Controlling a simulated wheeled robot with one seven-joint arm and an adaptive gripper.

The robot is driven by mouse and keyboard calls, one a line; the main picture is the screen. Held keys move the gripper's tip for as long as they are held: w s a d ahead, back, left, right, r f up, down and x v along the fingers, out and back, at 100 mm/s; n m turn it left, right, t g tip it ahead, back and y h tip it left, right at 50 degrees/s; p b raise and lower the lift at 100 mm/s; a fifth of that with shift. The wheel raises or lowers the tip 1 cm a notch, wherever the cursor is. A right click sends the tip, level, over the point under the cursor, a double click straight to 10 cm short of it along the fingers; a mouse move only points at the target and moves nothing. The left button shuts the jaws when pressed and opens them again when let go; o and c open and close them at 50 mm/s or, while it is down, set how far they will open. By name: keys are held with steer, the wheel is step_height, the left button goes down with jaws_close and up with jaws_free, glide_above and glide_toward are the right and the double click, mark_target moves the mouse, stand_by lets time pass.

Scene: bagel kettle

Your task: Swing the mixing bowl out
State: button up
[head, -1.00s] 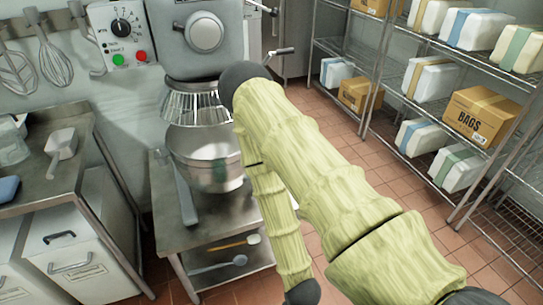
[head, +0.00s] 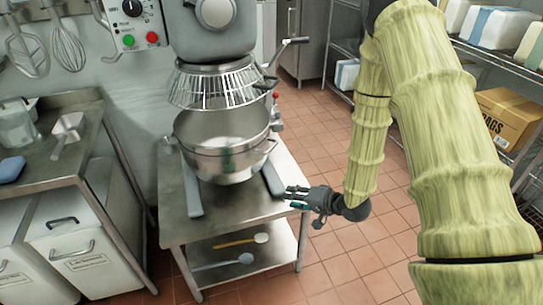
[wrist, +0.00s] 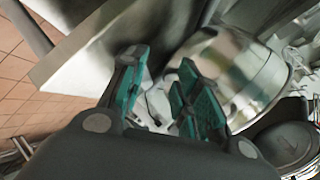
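The steel mixing bowl (head: 215,164) sits under the stand mixer (head: 212,38), below its wire guard (head: 208,88). A small handle (head: 268,147) sticks out on the bowl's right side. My gripper (head: 296,197) is right of the bowl and lower, by the right edge of the mixer's table, pointing left. It is apart from the bowl. In the wrist view my gripper (wrist: 160,90) has its teal-padded fingers spread with no object held between them. The bowl (wrist: 238,72) shows just beyond the right fingers there, tilted by the camera's roll.
The mixer's steel table (head: 245,212) has a lower shelf with two scoops. A counter (head: 85,125) with bins beneath stands on the left. Wire shelves with a cardboard box (head: 508,118) stand on the right. Tiled floor (head: 325,150) is free between table and shelves.

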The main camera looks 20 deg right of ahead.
mark_target(272, 149)
steer(key=w+d+r+m+t+y+b, duration=0.1)
steer(key=w+d+r+y, duration=0.15)
steer(key=r, duration=0.45)
steer(key=w+d+r+y+b, duration=0.1)
steer(key=w+r+y+b, duration=0.15)
steer(key=r, duration=0.35)
steer(key=shift+y, duration=0.3)
steer(key=p+x, duration=0.1)
steer(key=x, duration=0.9)
steer(key=shift+w+a+r, duration=0.1)
steer(key=shift+w+a, duration=0.15)
steer(key=shift+a, duration=0.1)
jaws_close()
